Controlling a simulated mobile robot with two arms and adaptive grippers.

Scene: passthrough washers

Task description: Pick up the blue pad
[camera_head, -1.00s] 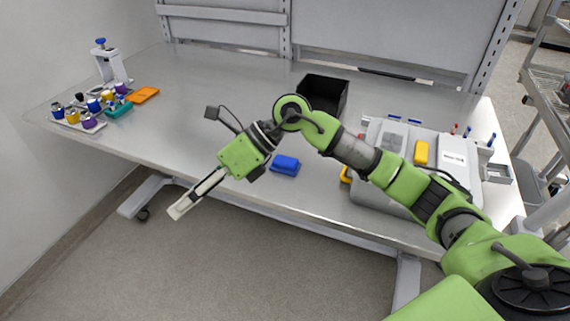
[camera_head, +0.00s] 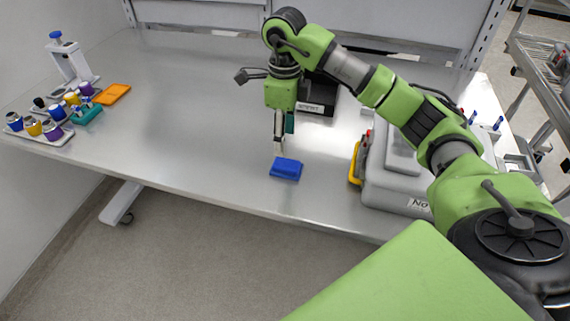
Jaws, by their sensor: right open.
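The blue pad (camera_head: 286,169) lies flat on the metal table (camera_head: 190,130), near its front edge. My right gripper (camera_head: 280,147) points down just behind the pad, its fingertips close to the pad's back edge. The jaws are open and nothing is seen between them. Whether a fingertip touches the pad cannot be told. My left gripper is out of the picture.
A black bin (camera_head: 317,92) stands behind my right gripper. A grey case (camera_head: 385,190) with a yellow part stands to the right. An orange tray (camera_head: 113,94), a teal holder (camera_head: 88,114) and several small jars are at the left. The table left of the pad is clear.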

